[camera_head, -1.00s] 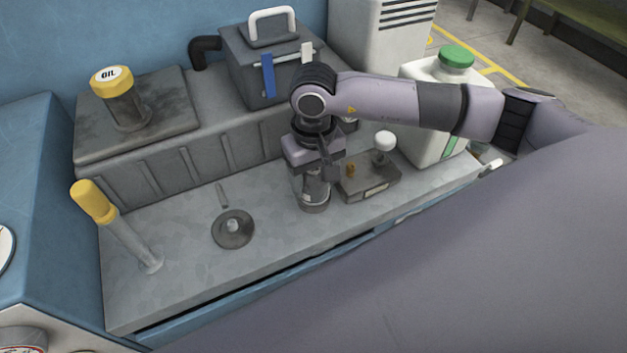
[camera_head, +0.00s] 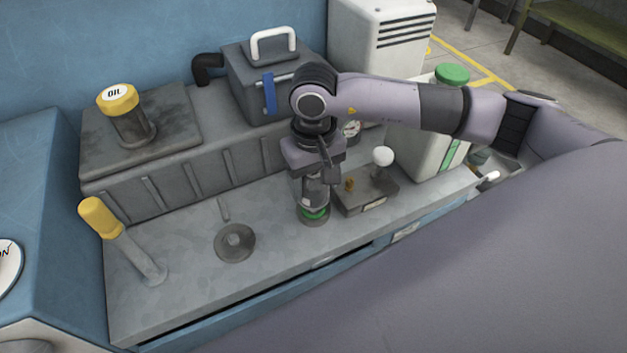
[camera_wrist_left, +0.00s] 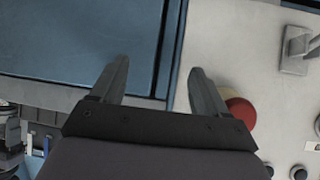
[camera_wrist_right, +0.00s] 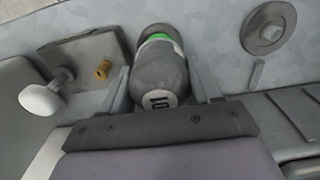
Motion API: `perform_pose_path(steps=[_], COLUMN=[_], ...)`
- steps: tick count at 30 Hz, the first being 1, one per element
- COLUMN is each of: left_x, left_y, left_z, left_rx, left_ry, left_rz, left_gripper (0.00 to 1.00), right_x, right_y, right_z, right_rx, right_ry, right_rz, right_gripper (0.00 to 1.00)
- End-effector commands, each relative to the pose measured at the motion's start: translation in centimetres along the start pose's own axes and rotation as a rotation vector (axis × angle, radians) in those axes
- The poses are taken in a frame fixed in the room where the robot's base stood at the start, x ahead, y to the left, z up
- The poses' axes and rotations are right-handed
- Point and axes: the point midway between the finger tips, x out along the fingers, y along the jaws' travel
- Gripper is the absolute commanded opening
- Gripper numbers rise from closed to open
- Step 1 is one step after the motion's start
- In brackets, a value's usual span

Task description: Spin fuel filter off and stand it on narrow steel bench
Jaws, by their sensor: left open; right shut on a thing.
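The fuel filter (camera_head: 314,190) is a dark grey canister with a green band low down. It stands roughly upright over a round foot on the grey metal worktop (camera_head: 190,285). My right gripper (camera_head: 315,178) is shut on it from above. In the right wrist view the filter (camera_wrist_right: 160,80) sits between the two fingers, its marked end facing the camera. I cannot tell whether its lower end is free of the foot. My left gripper (camera_wrist_left: 160,85) is open and empty, seen only in the left wrist view. An olive bench (camera_head: 585,30) shows at the far upper right.
A small block with a white knob (camera_head: 383,157) stands close right of the filter. A round disc (camera_head: 235,242) and a yellow-handled lever (camera_head: 98,217) are left. Behind are an oil-capped cylinder (camera_head: 128,115) and a grey box (camera_head: 265,85). A green-capped jug (camera_head: 430,150) stands right.

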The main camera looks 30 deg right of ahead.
Motion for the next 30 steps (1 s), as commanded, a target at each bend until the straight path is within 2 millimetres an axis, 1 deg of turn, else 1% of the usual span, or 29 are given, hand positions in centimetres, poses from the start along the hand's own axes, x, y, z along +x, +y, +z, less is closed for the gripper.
perform_pose_path(steps=[1,3,12,24,30], left_x=[-0.3,-0.5,-1.3,-1.4,-2.1], left_y=[0.0,0.0,0.0,0.0,0.0], left_z=[-0.4,-0.7,-1.8,-1.9,-2.9], left_rx=[0.000,0.000,0.000,0.000,0.000], left_ry=[0.000,0.000,0.000,0.000,0.000], left_rz=[0.000,0.000,0.000,-0.001,-0.001], left_gripper=[0.75,0.75,0.75,0.75,0.75], right_x=[-0.8,-1.5,-4.3,-4.6,-5.9], right_y=[0.0,0.0,0.0,0.0,0.0], right_z=[-0.1,-0.1,-0.1,0.0,0.0], right_rx=[0.000,0.000,0.001,0.001,0.001], right_ry=[0.003,0.003,0.003,0.002,0.002], right_rz=[-0.001,0.000,-0.001,0.000,0.000], right_gripper=[0.25,0.25,0.25,0.25,0.25])
